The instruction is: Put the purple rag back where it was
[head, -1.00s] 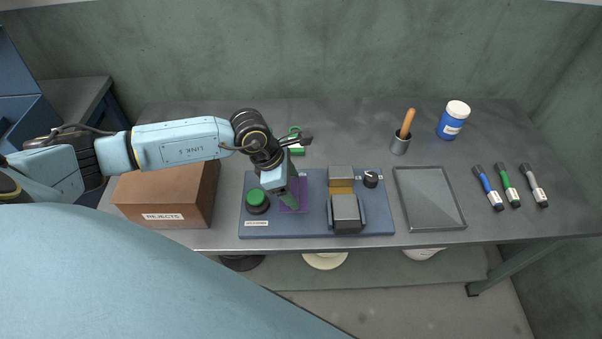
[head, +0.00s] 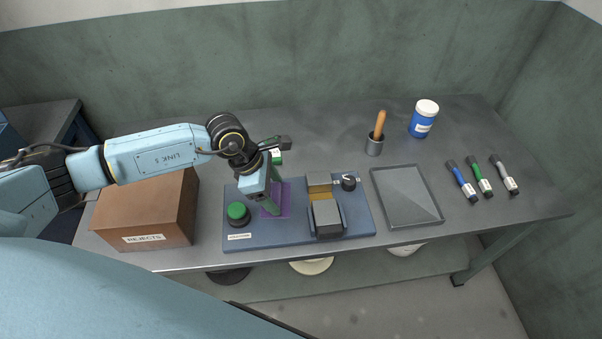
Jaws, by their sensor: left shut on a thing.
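The purple rag (head: 283,203) lies on the blue panel (head: 258,243), between the green button (head: 238,213) and the grey block mechanism (head: 327,218). My left gripper (head: 272,208) points down onto the rag and is shut on it. The gripper and wrist hide part of the rag, and its fingertips are hard to make out. The rag looks flat and close to the panel; I cannot tell whether it touches it all over. My right gripper is not in view.
A brown rejects box (head: 150,215) stands left of the panel. A black knob (head: 348,182) is on the panel. To the right are a grey tray (head: 407,196), a cup with a wooden handle (head: 374,146), a blue jar (head: 423,120) and markers (head: 479,178). The bench's back middle is clear.

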